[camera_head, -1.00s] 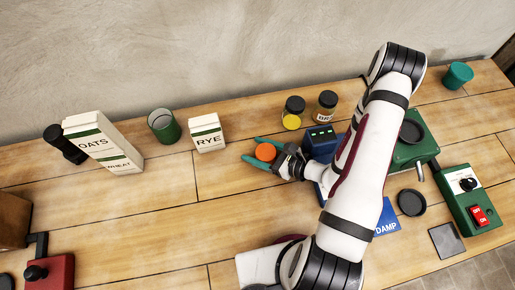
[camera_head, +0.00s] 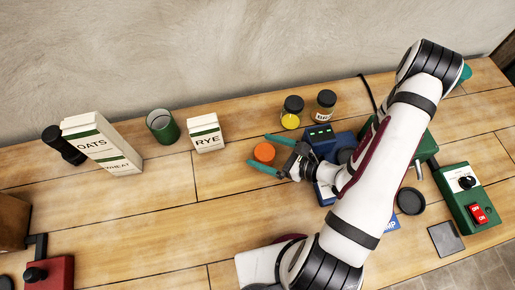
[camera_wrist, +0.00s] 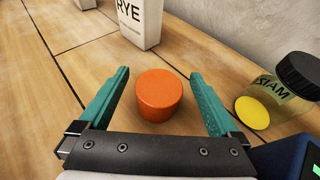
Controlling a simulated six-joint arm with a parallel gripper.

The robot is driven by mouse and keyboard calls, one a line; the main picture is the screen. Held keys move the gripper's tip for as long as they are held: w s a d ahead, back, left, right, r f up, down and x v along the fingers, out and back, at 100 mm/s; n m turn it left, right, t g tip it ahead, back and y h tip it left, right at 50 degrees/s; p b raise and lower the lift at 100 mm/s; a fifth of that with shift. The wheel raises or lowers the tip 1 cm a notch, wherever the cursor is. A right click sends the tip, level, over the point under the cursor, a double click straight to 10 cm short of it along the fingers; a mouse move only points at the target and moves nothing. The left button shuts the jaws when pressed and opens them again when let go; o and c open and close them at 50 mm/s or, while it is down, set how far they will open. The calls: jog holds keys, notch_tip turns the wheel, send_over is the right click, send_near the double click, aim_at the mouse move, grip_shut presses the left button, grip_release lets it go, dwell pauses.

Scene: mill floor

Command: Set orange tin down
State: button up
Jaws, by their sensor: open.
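The orange tin (camera_head: 264,153) stands upright on the wooden table, in front of and to the right of the RYE carton. In the wrist view the tin (camera_wrist: 159,95) stands between the two teal fingers, with a clear gap on each side. My gripper (camera_head: 266,155) is open, low over the table, its fingers pointing left and reaching around the tin. The fingers do not touch it; in the wrist view my gripper (camera_wrist: 158,90) shows both fingers spread wide.
The RYE carton (camera_head: 206,134) and a green cup (camera_head: 163,126) stand to the left. A yellow-filled jar (camera_head: 291,113) and another jar (camera_head: 324,107) stand behind. A blue device (camera_head: 323,140) is close to my wrist. The table front-left of the tin is clear.

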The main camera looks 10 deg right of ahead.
aim_at(265, 152)
notch_tip(265, 152, up, 6)
jog(key=shift+f, duration=0.2)
jog(key=s+a+r+n+g+y, duration=0.1)
jog(key=s+a+r+n+g, duration=0.95)
jog(key=n, duration=0.35)
jog(key=s+d+r+n+h, duration=0.3)
jog(key=s+d+n+h, duration=0.3)
jog(key=d+n+h, duration=0.1)
jog(key=shift+s+r+t+h, duration=0.3)
jog(key=shift+r+t+h, duration=0.15)
jog(key=shift+h, duration=0.35)
